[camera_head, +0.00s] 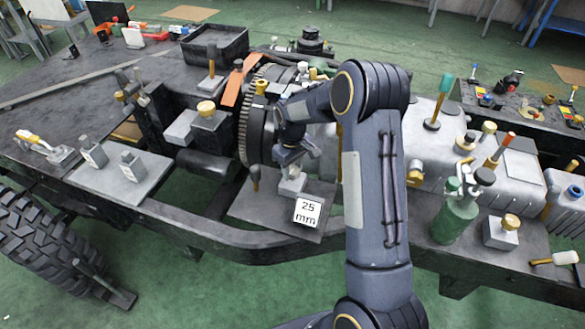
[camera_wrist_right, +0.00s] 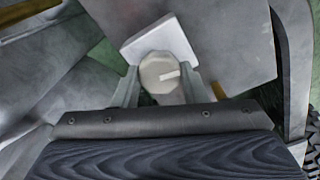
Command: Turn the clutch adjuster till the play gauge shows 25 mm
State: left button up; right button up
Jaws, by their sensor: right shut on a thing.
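The play gauge (camera_head: 307,212) is a white plate in the head view that reads "25 mm". It stands on a dark grey plate below my right gripper (camera_head: 292,160). In the right wrist view the clutch adjuster (camera_wrist_right: 158,72) is a round pale knob with a light mark on its face. The two fingers of my right gripper (camera_wrist_right: 162,88) are on either side of the knob, shut on it. In the head view the gripper and arm mostly hide the knob. A light block (camera_head: 291,184) shows just under the gripper. My left gripper is not in view.
A toothed flywheel (camera_head: 250,120) stands close left of my right gripper. A dark peg (camera_head: 255,178) stands on the same plate. A gold-knobbed block (camera_head: 207,122) is farther left. A green bottle (camera_head: 455,215) and another gold-knobbed block (camera_head: 501,232) stand at the right.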

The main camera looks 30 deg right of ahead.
aim_at(293, 169)
dwell(0.4)
jog(key=o, duration=1)
jog(key=shift+c, duration=0.2)
jog(key=shift+r, duration=0.1)
notch_tip(293, 169, up, 7)
jog(key=shift+r, duration=0.35)
